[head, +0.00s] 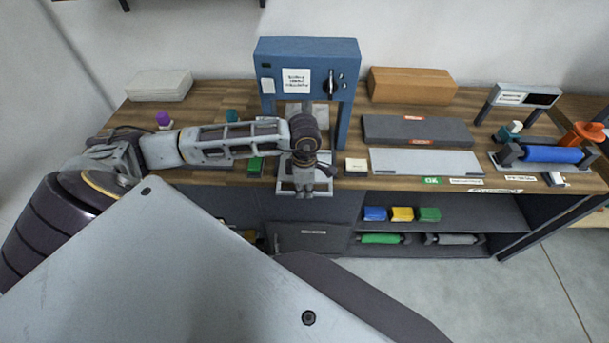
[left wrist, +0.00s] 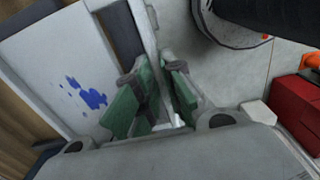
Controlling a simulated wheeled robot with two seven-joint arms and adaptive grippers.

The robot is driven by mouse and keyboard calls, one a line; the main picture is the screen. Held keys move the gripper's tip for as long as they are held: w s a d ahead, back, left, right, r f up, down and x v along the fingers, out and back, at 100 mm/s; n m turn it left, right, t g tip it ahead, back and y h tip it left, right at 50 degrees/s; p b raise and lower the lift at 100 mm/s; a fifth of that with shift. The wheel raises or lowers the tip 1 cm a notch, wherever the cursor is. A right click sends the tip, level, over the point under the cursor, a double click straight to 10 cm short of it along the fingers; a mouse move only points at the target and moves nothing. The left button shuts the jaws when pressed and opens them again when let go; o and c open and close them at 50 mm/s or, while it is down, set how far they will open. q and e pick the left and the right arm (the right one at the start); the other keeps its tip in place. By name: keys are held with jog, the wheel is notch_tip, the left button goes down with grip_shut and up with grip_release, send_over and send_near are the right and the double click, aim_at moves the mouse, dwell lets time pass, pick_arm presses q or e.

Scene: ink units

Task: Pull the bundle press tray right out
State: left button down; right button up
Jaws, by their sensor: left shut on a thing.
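The blue bundle press (head: 350,95) stands on the bench with a white label and a black knob on its front. Its light grey tray (head: 284,172) reaches out of the press at the bench's front edge. In the left wrist view the tray (left wrist: 45,65) is a pale plate with a blue ink stain. My left gripper (head: 304,192) is at the tray's front. Its green-padded fingers (left wrist: 155,82) are shut on the tray's front part. The exact grip is partly hidden by the fingers. My right gripper is not in view.
Right of the press lie a dark slab (head: 417,130), a pale plate (head: 427,162) and a blue roller (head: 552,154). A shelf below holds coloured blocks (head: 402,214) and rollers (head: 380,239). A brown box (head: 411,86) stands behind. The floor in front is clear at right.

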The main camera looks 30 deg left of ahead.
pick_arm(q)
jog(key=c, duration=1.5)
grip_release()
jog(key=shift+r, duration=6.05)
